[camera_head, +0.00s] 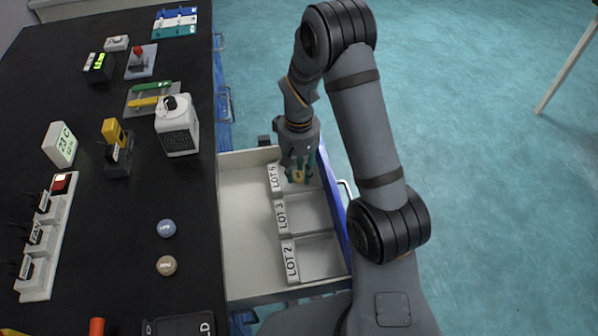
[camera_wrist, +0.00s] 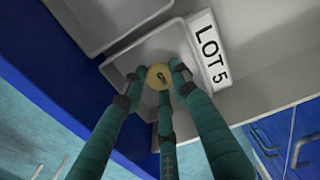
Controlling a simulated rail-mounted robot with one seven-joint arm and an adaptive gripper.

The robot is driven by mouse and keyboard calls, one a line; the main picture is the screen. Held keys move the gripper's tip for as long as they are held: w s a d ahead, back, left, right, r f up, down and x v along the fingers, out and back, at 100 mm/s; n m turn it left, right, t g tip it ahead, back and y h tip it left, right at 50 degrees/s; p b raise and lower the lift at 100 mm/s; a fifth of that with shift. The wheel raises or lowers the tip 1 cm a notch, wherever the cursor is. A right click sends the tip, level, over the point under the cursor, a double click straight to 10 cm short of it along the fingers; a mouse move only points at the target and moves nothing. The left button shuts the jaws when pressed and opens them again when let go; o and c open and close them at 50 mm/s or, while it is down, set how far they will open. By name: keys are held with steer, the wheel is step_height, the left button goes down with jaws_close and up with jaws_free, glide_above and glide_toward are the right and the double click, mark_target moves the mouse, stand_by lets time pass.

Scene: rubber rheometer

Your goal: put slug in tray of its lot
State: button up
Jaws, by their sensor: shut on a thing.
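My gripper (camera_head: 299,171) is shut on a round yellow slug (camera_head: 299,177), its teal fingers around the slug's edge. In the wrist view the slug (camera_wrist: 159,77) shows a dark mark that I cannot read surely. The gripper and slug are over the tray labelled LOT 5 (camera_wrist: 209,50), the farthest in the open drawer; its label also shows in the head view (camera_head: 275,178). I cannot tell whether the slug touches the tray floor. The LOT 3 tray (camera_head: 282,215) and LOT 2 tray (camera_head: 291,260) look empty.
The drawer (camera_head: 245,225) has bare floor left of the trays. On the black bench lie a blue slug (camera_head: 166,229) and a tan slug (camera_head: 166,266).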

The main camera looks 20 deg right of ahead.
mark_target(299, 175)
steer(key=shift+f, duration=0.2)
steer(key=o, duration=0.9)
steer(key=shift+r, duration=0.1)
steer(key=shift+c, duration=0.2)
step_height(299, 175, up, 12)
steer(key=p, duration=0.2)
steer(key=shift+r, duration=0.2)
steer(key=shift+o, duration=0.3)
